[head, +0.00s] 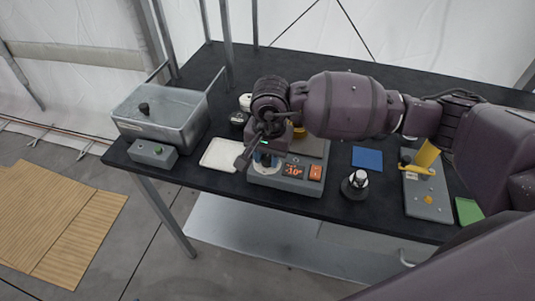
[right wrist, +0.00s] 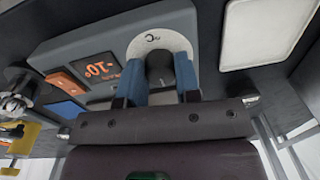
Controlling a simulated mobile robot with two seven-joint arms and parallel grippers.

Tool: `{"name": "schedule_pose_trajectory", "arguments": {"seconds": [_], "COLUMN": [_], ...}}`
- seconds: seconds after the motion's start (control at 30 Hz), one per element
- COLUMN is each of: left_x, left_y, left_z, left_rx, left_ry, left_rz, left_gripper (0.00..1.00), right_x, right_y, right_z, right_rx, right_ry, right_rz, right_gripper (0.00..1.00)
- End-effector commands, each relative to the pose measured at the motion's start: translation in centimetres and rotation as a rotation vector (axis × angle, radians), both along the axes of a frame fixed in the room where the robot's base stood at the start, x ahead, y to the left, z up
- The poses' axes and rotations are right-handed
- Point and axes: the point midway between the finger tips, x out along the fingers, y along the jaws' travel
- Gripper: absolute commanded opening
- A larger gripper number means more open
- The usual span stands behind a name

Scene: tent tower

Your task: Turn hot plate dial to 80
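The hot plate (head: 285,180) is a grey box on the black table, with a red-lit display (head: 293,170) that seems to read -10. Its dark dial (right wrist: 159,68) sits on a pale ring (right wrist: 150,42) in the right wrist view. My right gripper (right wrist: 161,80) has its two blue fingers on either side of the dial, with the dial filling the gap between them. In the head view the right gripper (head: 264,162) comes down over the hot plate's left front and mostly hides the dial. My left gripper is not in view.
An orange switch (head: 316,172) is right of the display. A white tray (head: 221,154) lies to the left, beyond it a metal bath (head: 160,115) and grey control box (head: 152,153). A small dark-based object (head: 355,184), blue pad (head: 367,158) and grey board (head: 428,196) stand to the right.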

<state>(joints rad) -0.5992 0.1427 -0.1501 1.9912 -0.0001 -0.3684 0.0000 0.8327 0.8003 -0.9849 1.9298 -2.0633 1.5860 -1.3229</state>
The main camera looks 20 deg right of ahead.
Motion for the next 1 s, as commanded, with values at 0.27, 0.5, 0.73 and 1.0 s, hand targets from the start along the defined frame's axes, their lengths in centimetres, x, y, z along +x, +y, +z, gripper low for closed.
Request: {"name": "schedule_pose_trajectory", "arguments": {"seconds": [0.27,0.5,0.73,1.0], "left_x": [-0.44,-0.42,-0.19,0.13], "left_y": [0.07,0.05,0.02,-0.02], "left_z": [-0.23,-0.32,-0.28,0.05], "left_rx": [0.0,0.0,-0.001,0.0], "left_ry": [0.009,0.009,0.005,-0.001], "left_rz": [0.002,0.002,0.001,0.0], "left_gripper": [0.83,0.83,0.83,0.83], "right_x": [0.01,0.01,0.04,0.04], "right_y": [-0.01,-0.01,0.0,0.04], "right_z": [0.03,0.04,0.09,0.15], "right_rx": [0.0,-0.001,0.001,0.001], "right_ry": [0.0,-0.001,-0.002,-0.002], "right_rz": [-0.013,-0.106,-0.289,-0.545], "right_gripper": [0.07,0.07,0.07,0.07]}}
